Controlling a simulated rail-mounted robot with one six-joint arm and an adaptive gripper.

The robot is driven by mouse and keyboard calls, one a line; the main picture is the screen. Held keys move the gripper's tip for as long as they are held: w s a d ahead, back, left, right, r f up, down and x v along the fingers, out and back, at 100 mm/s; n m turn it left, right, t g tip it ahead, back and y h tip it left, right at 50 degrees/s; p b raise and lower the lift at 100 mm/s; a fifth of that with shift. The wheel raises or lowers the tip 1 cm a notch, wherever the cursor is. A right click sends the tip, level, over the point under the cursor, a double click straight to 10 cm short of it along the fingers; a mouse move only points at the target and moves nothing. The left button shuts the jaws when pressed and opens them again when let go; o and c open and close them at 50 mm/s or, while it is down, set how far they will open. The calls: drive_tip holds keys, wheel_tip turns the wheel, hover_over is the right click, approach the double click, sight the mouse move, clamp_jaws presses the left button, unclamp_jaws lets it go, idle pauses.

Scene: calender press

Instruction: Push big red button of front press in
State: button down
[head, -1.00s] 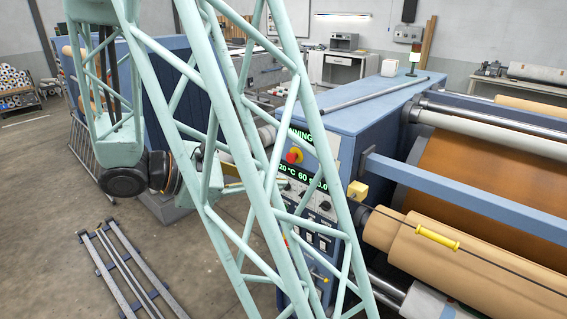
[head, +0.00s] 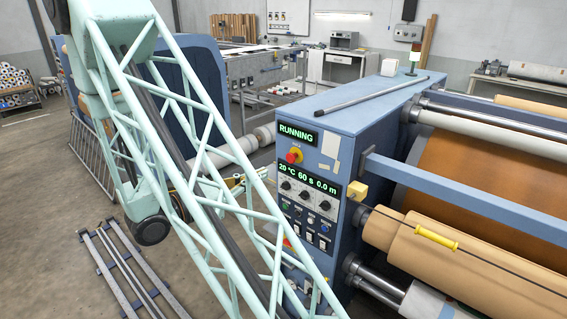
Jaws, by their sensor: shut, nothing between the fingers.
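The big red button (head: 294,155) sits on a yellow base on the control panel (head: 327,205) of the front press (head: 345,125), below a green display reading RUNNING. The button stands out from the panel. My gripper (head: 262,174) shows behind the lattice of my arm, to the left of the panel and a little lower than the button. Its fingers look shut and empty, and in the picture they are apart from the button. My arm's lattice covers part of the gripper and the lower left of the panel.
A second display, knobs and small buttons lie below the red button. A yellow block (head: 357,190) and a tan roll (head: 425,240) stick out right of the panel. A metal rod (head: 375,95) lies on the press top. Metal rails (head: 125,265) lie on the floor at left.

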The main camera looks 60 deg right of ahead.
sight(289, 159)
drive_tip(key=shift+w+d+f+n+t+h, duration=0.35)
drive_tip(key=shift+w+f+n, duration=0.2)
drive_tip(key=shift+w+f, duration=0.3)
drive_tip(key=shift+w+d+f+n+t+h, duration=0.15)
drive_tip(key=shift+w+d+f+n+t, duration=0.1)
drive_tip(key=shift+w+f+n+t, duration=0.4)
drive_tip(key=shift+w+d, duration=0.1)
drive_tip(key=shift+d, duration=0.1)
drive_tip(key=shift+s+d+f+b, duration=0.1)
drive_tip(key=shift+s+d, duration=0.2)
drive_tip(key=shift+d, duration=1.95)
drive_tip(key=shift+s+d+r+b, duration=0.1)
drive_tip(key=shift+s+d, duration=0.25)
drive_tip(key=shift+d, duration=1.85)
drive_tip(key=shift+s+d+f+b, duration=0.1)
drive_tip(key=shift+s+d, duration=0.2)
drive_tip(key=shift+d, duration=1.95)
drive_tip(key=shift+s+d, duration=0.15)
drive_tip(key=shift+d, duration=0.85)
drive_tip(key=shift+a, duration=0.15)
drive_tip(key=shift+w+a+b, duration=0.2)
drive_tip(key=shift+a, duration=0.8)
drive_tip(key=shift+w+a+b, duration=0.15)
drive_tip(key=shift+a+b, duration=0.05)
drive_tip(key=shift+a, duration=0.8)
drive_tip(key=w+a, duration=0.1)
drive_tip(key=a, duration=0.8)
drive_tip(key=shift+w+a+p, duration=0.15)
drive_tip(key=shift+a+p, duration=0.15)
drive_tip(key=shift+p, duration=0.05)
